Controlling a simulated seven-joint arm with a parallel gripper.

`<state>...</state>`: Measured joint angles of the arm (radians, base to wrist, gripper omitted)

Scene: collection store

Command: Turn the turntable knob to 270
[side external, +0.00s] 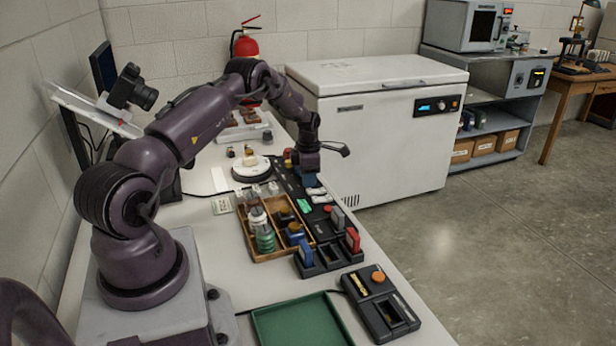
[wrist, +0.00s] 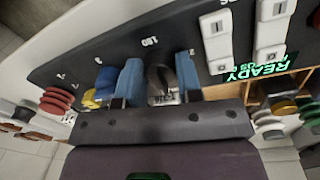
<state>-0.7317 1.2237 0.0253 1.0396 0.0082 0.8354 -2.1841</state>
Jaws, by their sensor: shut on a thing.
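The turntable knob (wrist: 160,79) is a dark round knob on a black control panel (wrist: 100,52), with a "180" mark beyond it in the wrist view. My gripper (wrist: 158,82) has its two blue fingers on either side of the knob, shut on it. In the side view my gripper (side external: 310,172) is low over the far part of the panel and hides the knob there. The turntable (side external: 252,168), a pale round plate on a dark base, stands left of the panel. I cannot read the knob's exact setting.
White rocker switches (wrist: 218,42) and a green READY display (wrist: 258,68) lie right of my fingers in the wrist view. A blue and yellow part (wrist: 103,84) is close to the left finger. A wooden tray (side external: 272,256) with jars and a green tray (side external: 300,322) are nearer on the table.

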